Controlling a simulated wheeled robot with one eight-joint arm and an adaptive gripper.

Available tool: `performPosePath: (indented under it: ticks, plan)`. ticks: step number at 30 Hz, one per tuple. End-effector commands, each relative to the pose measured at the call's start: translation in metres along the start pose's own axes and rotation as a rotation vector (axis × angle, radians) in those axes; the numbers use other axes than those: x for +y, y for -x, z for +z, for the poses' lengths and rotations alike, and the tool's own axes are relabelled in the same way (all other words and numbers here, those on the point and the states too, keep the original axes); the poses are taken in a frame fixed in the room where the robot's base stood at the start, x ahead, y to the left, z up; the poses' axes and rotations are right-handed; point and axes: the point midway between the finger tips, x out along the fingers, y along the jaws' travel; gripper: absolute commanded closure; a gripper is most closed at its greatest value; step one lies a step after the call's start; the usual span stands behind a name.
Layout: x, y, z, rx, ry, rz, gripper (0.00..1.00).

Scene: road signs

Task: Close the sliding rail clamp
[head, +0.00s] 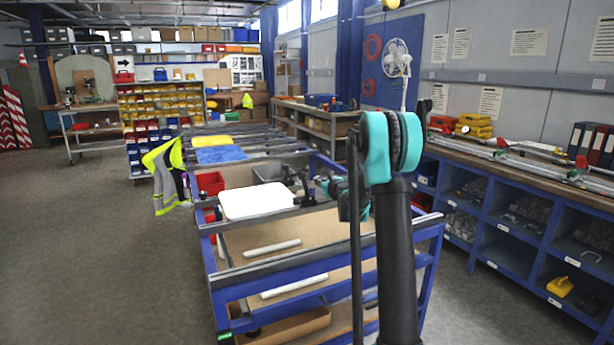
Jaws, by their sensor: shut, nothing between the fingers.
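My gripper (307,193) is small and dark at the end of my arm, over the blue cart, just right of a white panel. It looks empty; its fingertips are hard to make out against dark parts behind. I cannot pick out the sliding rail clamp for certain. Long metal rails (300,268) cross the top of the cart. More rails lie along the right bench, with small red and green fittings (501,143) that may be clamps. My arm's upright link and teal joint hide part of the cart's right side.
The blue cart (232,305) carries a white panel (256,201), a blue cloth (221,155) and a red bin (210,183). A hi-vis vest (165,172) hangs at its left. The right bench (540,205) has blue shelves. The floor at left is clear.

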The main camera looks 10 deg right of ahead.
Motion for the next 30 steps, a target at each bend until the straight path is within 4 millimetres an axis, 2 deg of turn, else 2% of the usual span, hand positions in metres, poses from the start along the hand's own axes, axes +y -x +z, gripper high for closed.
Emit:
performPosePath:
  ticks: [7, 11, 24, 30]
  plan:
    - [0.000, -0.001, 0.000, 0.000, 0.002, 0.001, 1.00]
    - [0.000, -0.008, 0.000, 0.000, 0.002, 0.001, 1.00]
    - [0.000, -0.079, 0.000, 0.000, 0.003, 0.001, 1.00]
    - [0.001, -0.097, 0.000, 0.001, 0.004, 0.001, 1.00]
